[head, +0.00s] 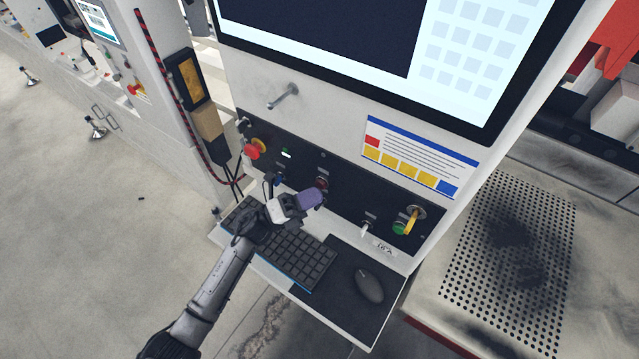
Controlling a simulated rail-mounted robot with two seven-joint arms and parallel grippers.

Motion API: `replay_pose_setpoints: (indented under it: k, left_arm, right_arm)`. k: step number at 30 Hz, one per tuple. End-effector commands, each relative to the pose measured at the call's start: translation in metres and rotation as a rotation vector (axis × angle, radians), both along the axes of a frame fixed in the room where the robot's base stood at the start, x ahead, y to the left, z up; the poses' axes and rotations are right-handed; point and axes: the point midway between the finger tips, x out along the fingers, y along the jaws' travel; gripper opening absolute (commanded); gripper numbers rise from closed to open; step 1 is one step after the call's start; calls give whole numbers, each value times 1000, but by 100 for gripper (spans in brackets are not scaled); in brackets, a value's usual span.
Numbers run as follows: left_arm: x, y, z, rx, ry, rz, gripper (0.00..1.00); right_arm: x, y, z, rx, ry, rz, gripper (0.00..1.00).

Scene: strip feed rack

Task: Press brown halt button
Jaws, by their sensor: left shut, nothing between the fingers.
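A dark reddish-brown button (321,183) sits on the black control panel (341,189), in the middle of its row of controls. It is the only brownish button I can make out, and its lower part is partly covered by my gripper. My left gripper (312,196) is shut and empty, its purplish fingertips just in front of and below this button. I cannot tell whether the tips touch it. My right gripper is not in view.
A red mushroom button (252,149) is at the panel's left, a yellow-handled switch (412,221) at its right. A keyboard (292,252) and mouse (369,286) lie on the shelf under my left gripper. A bare metal peg (284,97) sticks out above the panel.

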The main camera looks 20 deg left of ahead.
Motion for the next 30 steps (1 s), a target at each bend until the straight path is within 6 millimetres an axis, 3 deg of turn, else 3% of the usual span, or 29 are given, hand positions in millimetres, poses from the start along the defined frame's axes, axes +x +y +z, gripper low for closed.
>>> replay_pose_setpoints:
  k: [17, 30]
  left_arm:
    - [-11, 3, 1, 0, 1, 0, 0]
    - [-48, 14, 1, 0, 1, 0, 0]
  right_arm:
    - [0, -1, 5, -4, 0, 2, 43]
    - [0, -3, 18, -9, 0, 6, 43]
